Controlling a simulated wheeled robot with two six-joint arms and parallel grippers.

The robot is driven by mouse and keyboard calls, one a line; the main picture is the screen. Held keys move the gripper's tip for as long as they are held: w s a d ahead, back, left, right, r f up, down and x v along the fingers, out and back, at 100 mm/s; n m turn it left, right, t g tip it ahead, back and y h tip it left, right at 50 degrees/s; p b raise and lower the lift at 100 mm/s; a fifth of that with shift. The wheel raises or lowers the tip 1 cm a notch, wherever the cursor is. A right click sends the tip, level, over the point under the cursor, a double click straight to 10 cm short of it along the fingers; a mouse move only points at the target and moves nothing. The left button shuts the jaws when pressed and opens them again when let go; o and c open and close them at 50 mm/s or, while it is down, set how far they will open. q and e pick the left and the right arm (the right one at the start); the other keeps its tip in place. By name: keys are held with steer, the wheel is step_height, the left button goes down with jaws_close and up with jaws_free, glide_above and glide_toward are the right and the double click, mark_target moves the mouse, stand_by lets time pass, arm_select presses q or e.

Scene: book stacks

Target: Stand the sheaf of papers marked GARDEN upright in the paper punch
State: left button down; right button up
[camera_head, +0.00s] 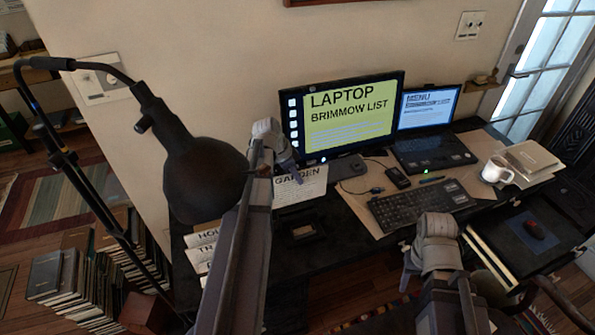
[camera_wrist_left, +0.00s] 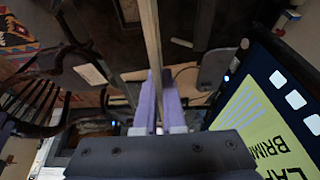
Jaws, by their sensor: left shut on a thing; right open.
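The sheaf marked GARDEN (camera_head: 300,187) hangs upright in my left gripper (camera_head: 290,163), in front of the monitor's left part. In the left wrist view the gripper (camera_wrist_left: 157,88) is shut on the sheaf (camera_wrist_left: 151,35), which shows edge-on as a thin pale strip. A dark object that looks like the paper punch (camera_head: 298,230) sits on the desk below the sheaf, partly hidden by my left arm. I cannot tell whether the sheaf's lower edge touches it. My right gripper (camera_head: 408,274) is open and empty near the desk's front edge.
Other marked sheets (camera_head: 201,243) lie at the desk's left, partly behind my arm. A black lamp (camera_head: 203,178) looms over that side. The monitor (camera_head: 345,113), laptop (camera_head: 432,150), keyboard (camera_head: 422,203) and white mug (camera_head: 496,170) stand to the right.

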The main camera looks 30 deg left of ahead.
mark_target(298, 199)
arm_select(q)
steer(key=shift+f, duration=0.2)
step_height(298, 199, down, 10)
steer(key=b, duration=1)
stand_by(0.4)
stand_by(0.4)
steer(key=c, duration=0.9)
jaws_free()
steer(key=p+v, duration=0.7)
steer(key=shift+s+r, duration=0.15)
steer(key=shift+r, duration=0.25)
steer(key=shift+a, duration=0.1)
